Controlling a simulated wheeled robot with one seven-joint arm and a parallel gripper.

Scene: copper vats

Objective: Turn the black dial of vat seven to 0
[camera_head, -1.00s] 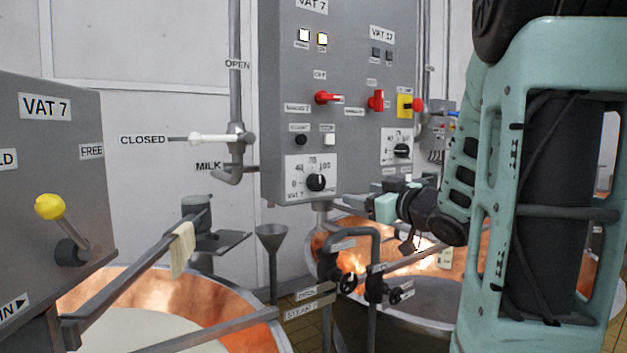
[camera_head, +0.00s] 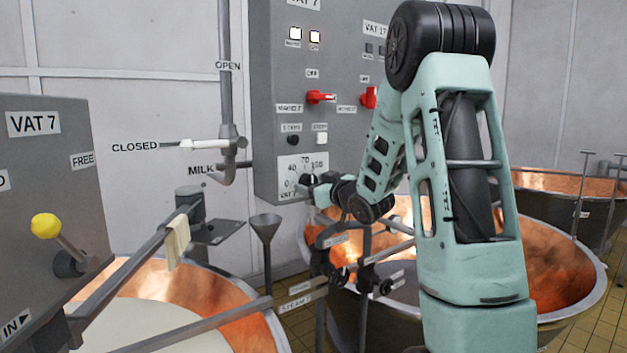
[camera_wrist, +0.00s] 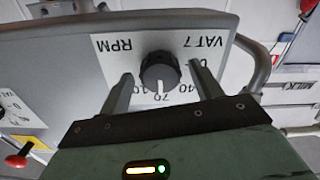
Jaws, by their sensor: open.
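The black dial of vat seven (camera_wrist: 160,72) sits on a white plate marked VAT 7 and RPM, upside down in the wrist view. Its white pointer line points toward the 70. The 0 is partly hidden behind a finger. My gripper (camera_wrist: 159,72) is open, with one finger on each side of the dial and a gap showing on both sides. In the head view, the dial plate (camera_head: 293,162) is on the grey control box, and my gripper (camera_head: 316,189) is at its lower right, covering part of the dial.
A red switch (camera_head: 320,97) and small buttons sit above the dial plate. A second numbered plate (camera_wrist: 12,112) is at the wrist view's left. A milk valve handle (camera_head: 200,145) is left of the box. Copper vats (camera_head: 205,290) and pipes stand below.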

